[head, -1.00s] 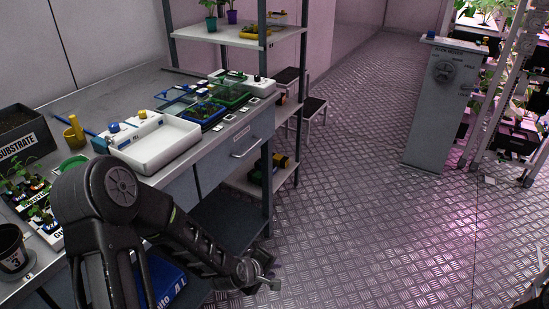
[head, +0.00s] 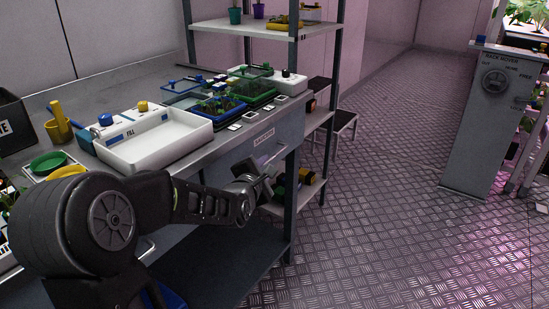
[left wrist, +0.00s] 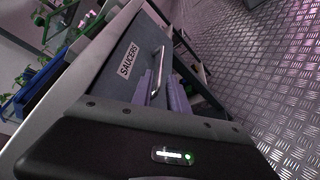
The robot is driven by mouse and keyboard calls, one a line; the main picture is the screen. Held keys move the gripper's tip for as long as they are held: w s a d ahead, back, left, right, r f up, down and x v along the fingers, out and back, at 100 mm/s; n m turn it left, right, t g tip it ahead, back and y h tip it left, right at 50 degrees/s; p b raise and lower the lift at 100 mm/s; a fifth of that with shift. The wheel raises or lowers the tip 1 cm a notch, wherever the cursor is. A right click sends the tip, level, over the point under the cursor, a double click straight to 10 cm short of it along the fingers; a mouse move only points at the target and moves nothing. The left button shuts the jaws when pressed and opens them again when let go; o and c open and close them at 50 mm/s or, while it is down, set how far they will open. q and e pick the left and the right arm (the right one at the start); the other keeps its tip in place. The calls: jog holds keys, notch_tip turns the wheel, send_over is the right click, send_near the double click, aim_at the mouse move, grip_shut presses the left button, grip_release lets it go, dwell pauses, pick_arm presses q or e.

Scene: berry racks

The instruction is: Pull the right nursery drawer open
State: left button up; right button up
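The right drawer (head: 288,132) of the bench has a grey front and looks closed. Its label reads SAUCERS in the left wrist view, where the drawer front (left wrist: 110,82) fills the upper middle. A slim metal bar handle (left wrist: 158,66) stands out from it. My left gripper (head: 270,176) is in front of this drawer in the head view and hides part of the front and the handle. In the left wrist view its two fingers (left wrist: 162,84) are apart, with the handle lined up between their tips; contact cannot be told. My right gripper is in neither view.
On the bench top are a white tray (head: 150,150), seedling trays (head: 220,108) and a yellow cup (head: 58,128). A shelf post (head: 291,205) stands right beside the drawer. A grey rack mover pillar (head: 478,125) stands at the right.

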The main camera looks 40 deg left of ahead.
aim_at(271, 159)
pick_arm(q)
jog(key=x, duration=0.7)
jog(key=shift+w+a+f+b, duration=0.1)
jog(key=shift+w+f+b, duration=0.05)
jog(key=shift+w+b, duration=0.25)
jog(key=shift+c, duration=0.4)
grip_shut()
dwell(0.7)
